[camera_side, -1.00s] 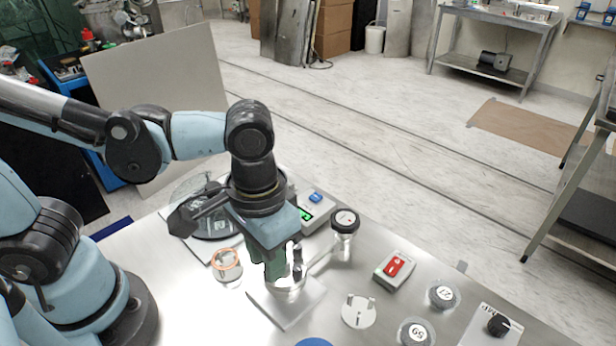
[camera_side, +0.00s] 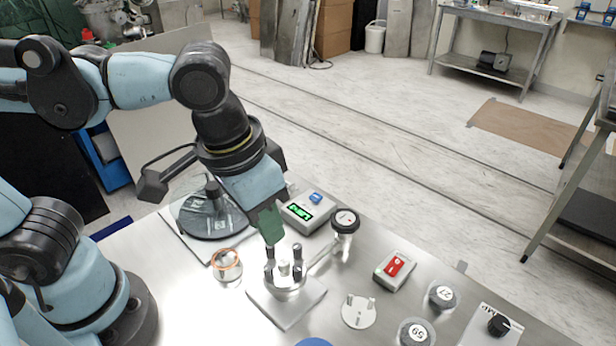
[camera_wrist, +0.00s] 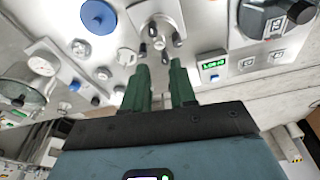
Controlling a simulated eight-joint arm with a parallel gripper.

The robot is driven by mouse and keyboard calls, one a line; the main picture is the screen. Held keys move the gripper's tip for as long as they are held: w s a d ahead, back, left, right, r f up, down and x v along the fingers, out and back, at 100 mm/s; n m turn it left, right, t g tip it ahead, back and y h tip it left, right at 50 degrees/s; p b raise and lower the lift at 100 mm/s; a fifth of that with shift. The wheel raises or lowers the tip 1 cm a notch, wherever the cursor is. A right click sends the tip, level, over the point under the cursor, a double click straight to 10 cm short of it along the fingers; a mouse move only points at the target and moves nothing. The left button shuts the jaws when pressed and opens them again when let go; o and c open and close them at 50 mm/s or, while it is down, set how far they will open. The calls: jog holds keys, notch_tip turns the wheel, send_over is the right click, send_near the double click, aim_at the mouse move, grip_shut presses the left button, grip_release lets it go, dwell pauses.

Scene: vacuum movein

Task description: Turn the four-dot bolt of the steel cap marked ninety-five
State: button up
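A steel cap (camera_side: 285,288) with several upright dark-topped bolts sits on a square steel plate (camera_side: 262,306). In the wrist view the cap (camera_wrist: 157,28) is at the top middle, its bolts spread around a central knob. I cannot read a number on it or make out dots on the bolts. My gripper (camera_side: 272,240) is tilted, with its green fingertips just above and behind the bolts. In the wrist view my gripper (camera_wrist: 159,75) has its two fingers apart with nothing between them, just short of the cap.
A gauge (camera_side: 345,220) on a side pipe stands close right of the cap. Behind are a green-lit display box (camera_side: 310,210) and a round dark device (camera_side: 212,215). A red switch box (camera_side: 395,270), discs marked 27 (camera_side: 442,295) and 59 (camera_side: 416,332), and a copper-rimmed cup (camera_side: 227,265) stand around.

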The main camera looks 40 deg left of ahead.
aim_at(297, 245)
jog(key=shift+w+d+f+m+t+h, duration=0.1)
jog(key=shift+w+f+m+t+h, duration=0.2)
jog(key=shift+w+f, duration=0.75)
jog(key=shift+w+d+f+m+t+y, duration=0.1)
jog(key=shift+w+f+t, duration=0.35)
jog(key=shift+f, duration=1.05)
jog(key=shift+w+d+f+m+t+h, duration=0.1)
jog(key=shift+w+f+m+t+h, duration=0.15)
jog(key=shift+w+f, duration=0.8)
jog(key=shift+s+f, duration=0.25)
jog(key=shift+f, duration=0.05)
grip_shut()
